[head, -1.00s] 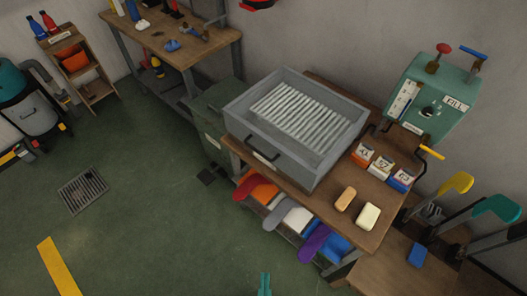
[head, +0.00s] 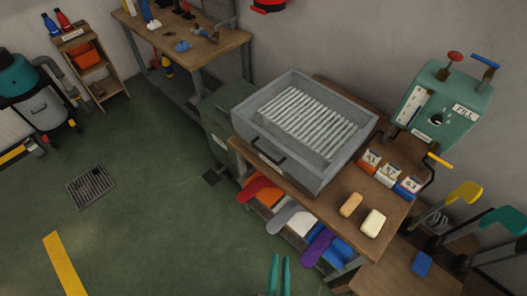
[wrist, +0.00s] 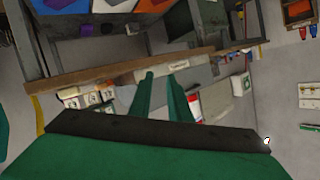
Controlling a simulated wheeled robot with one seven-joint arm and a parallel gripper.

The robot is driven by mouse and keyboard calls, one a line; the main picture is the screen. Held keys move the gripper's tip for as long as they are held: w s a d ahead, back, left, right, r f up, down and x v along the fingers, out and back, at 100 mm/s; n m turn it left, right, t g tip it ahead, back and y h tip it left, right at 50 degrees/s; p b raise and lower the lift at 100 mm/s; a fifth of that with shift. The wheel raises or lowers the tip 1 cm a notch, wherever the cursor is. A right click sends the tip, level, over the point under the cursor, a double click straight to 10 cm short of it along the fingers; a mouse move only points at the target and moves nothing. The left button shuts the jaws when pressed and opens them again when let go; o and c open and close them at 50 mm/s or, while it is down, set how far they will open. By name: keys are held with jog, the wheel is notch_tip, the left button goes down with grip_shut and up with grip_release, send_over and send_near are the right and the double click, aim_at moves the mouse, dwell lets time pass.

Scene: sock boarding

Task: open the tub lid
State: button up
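The grey metal tub (head: 345,158) stands on the wooden bench in the head view. Its top shows a slatted panel (head: 308,118) within the rim, and a dark bar handle (head: 266,152) is on its front. I cannot tell which part is the lid. My gripper (head: 280,258) shows at the bottom edge of the head view, well in front of the bench and apart from the tub. In the wrist view its two green fingers (wrist: 161,76) are spread with nothing between them.
The bench holds numbered boxes (head: 391,173), a tan block (head: 351,204) and a cream block (head: 373,223). Coloured sock shapes (head: 289,217) stick out of the shelf below. A green machine (head: 440,110) is at right. The green floor (head: 160,215) at left is largely clear.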

jog(key=w+d+f+m, duration=0.2)
jog(key=w+m, duration=0.3)
jog(key=w, duration=0.3)
jog(key=m+g+y, duration=0.1)
jog(key=m+y, duration=0.7)
jog(key=y, duration=0.1)
send_near(264, 155)
jog(key=x, duration=1.1)
jog(key=shift+w+a, duration=0.2)
jog(key=shift+w, duration=0.1)
grip_shut()
